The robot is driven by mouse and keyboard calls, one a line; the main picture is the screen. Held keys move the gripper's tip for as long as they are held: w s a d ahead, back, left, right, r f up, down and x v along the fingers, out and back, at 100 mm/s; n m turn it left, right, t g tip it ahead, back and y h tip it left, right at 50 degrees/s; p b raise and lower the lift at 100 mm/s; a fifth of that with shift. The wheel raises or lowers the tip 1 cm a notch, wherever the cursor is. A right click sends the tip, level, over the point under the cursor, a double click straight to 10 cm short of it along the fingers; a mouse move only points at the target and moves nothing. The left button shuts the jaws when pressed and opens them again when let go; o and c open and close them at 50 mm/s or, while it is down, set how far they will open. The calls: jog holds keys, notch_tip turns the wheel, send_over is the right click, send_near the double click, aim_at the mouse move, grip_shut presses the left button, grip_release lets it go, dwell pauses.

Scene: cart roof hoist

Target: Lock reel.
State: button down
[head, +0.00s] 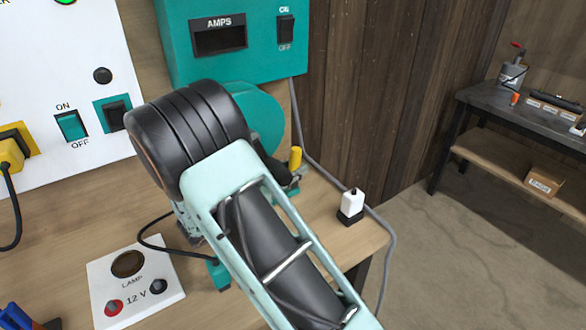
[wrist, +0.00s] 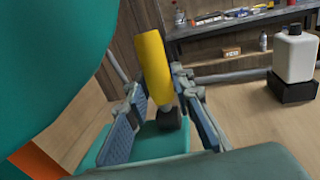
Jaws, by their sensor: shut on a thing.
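The reel shows as a teal disc (head: 262,118) behind my arm in the head view. It fills the left of the wrist view as a large teal curved surface (wrist: 45,60). A yellow lever (head: 295,158) stands beside the reel on a teal base. In the wrist view the yellow lever (wrist: 154,65) stands nearly upright, tilted slightly, with a dark lower end. My gripper (wrist: 165,115) has a finger on each side of the lever and is shut on it. The exact contact is hard to see. My arm hides most of the gripper in the head view.
A white bottle-shaped block on a black base (head: 351,205) stands right of the lever near the bench edge. A teal AMPS box (head: 230,45) is above. A white 12 V lamp panel (head: 135,285) lies front left. A grey cable runs down the bench's right side.

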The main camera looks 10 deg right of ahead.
jog(key=shift+d+r+y+p, duration=0.2)
jog(key=shift+y+p, duration=0.3)
jog(key=shift+p, duration=0.2)
jog(key=shift+f+g, duration=0.25)
jog(key=shift+g, duration=0.15)
jog(key=c, duration=1.7)
grip_release()
jog(key=shift+o, duration=0.2)
jog(key=v, duration=1.2)
jog(key=shift+r, duration=0.1)
jog(key=shift+c, duration=0.7)
